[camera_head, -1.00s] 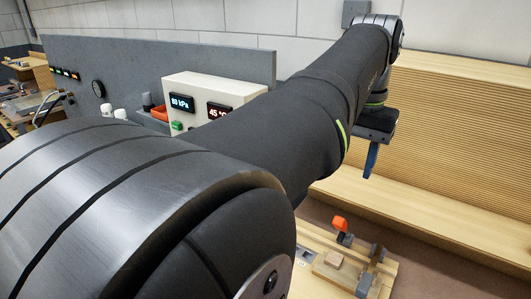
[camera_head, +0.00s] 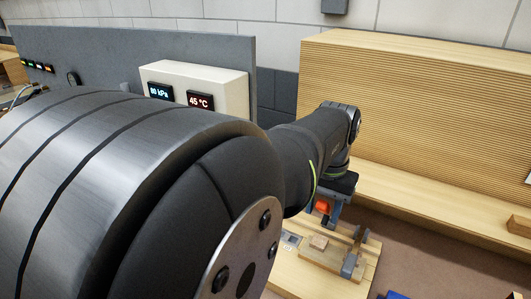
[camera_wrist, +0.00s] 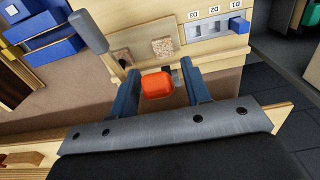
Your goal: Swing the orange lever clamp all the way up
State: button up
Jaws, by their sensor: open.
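The orange lever clamp (camera_head: 322,206) stands at the wooden fixture board (camera_head: 285,272) in the head view, partly hidden by my arm. In the wrist view its orange tip (camera_wrist: 157,84) is between the two blue fingers of my gripper (camera_wrist: 161,88). My gripper is open, with visible gaps on both sides of the orange tip; I cannot tell its exact depth between the fingers. In the head view my gripper (camera_head: 329,208) is around the orange tip, low over the board. The clamp's lower part is mostly hidden.
A small wooden block (camera_head: 319,242) and a grey upright clamp part (camera_head: 351,264) are on the board. A panel with labelled slots and a blue piece (camera_wrist: 238,25) is close to the right finger. Blue bins (camera_wrist: 45,35) lie at upper left in the wrist view.

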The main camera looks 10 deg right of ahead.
jog(key=shift+f, duration=0.1)
grip_shut()
jog(key=shift+w+d+r+g+y, duration=1.2)
jog(key=shift+w+d+r, duration=0.05)
jog(key=shift+w+d, duration=0.15)
grip_release()
jog(key=v, duration=1.2)
